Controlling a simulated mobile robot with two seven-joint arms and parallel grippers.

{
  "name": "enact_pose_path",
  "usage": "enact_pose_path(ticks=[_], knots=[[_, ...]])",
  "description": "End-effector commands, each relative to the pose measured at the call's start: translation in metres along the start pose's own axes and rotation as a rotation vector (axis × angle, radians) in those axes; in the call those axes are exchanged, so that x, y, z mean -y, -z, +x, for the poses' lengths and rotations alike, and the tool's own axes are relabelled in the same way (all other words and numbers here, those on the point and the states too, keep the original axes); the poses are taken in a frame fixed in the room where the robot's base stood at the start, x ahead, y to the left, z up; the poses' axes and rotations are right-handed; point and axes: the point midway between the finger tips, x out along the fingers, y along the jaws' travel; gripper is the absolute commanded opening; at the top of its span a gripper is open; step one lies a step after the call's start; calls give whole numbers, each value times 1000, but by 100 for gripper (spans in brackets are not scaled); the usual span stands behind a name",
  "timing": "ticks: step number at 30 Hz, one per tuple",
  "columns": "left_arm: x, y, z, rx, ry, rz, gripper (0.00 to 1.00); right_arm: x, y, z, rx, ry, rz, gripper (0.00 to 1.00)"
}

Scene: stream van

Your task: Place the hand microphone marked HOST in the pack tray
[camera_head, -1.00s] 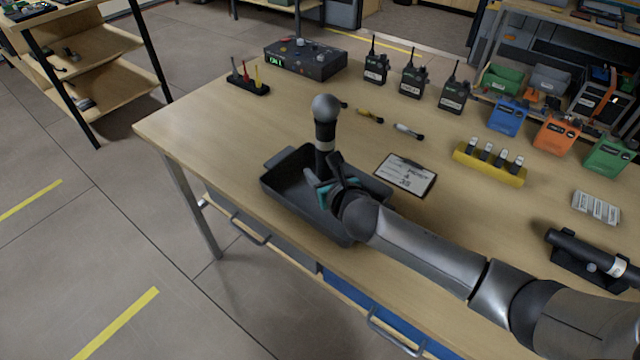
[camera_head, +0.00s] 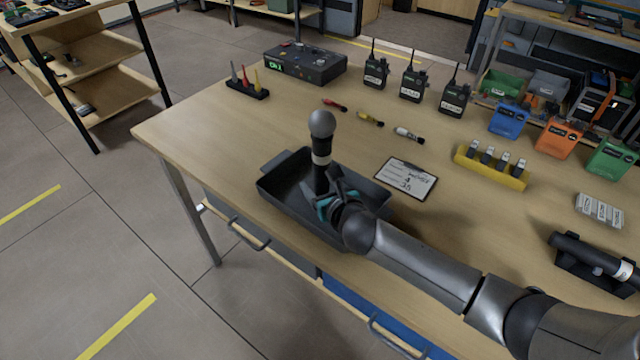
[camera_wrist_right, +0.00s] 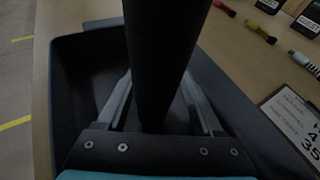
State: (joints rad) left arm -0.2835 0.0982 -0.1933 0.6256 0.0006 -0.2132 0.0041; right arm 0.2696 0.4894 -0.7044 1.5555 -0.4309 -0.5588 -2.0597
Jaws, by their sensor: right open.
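The hand microphone (camera_head: 321,140) has a grey ball head, a dark handle and a pale band. No HOST lettering is readable. It is upright, its lower end inside the dark pack tray (camera_head: 273,193) near the table's front edge. Whether it touches the tray floor is hidden. My right gripper (camera_head: 320,197) is low in the tray, jaws open around the handle. In the right wrist view the handle (camera_wrist_right: 162,50) stands between the two fingers (camera_wrist_right: 158,112), with the tray wall (camera_wrist_right: 72,70) around them. My left gripper is not in view.
A clipboard (camera_head: 406,179) lies right of the tray. Behind are coloured connectors (camera_head: 370,119), radios (camera_head: 412,85), a mixer box (camera_head: 305,66) and a yellow block (camera_head: 490,169). A second microphone (camera_head: 590,256) rests in a cradle at right. The table's left part is clear.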

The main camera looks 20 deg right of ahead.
Motion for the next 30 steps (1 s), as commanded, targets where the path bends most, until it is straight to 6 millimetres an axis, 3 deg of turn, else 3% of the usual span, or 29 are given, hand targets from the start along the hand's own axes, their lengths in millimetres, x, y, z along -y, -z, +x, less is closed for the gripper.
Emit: enact_pose_path(ticks=[8, 24, 30], knots=[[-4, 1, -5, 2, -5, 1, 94, -1, 0, -8, -10, -2, -1, 71], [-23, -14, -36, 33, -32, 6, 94, -1, -3, -100, -7, -2, -1, 71], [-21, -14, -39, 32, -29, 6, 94, 0, -3, -118, -5, 0, -1, 71]])
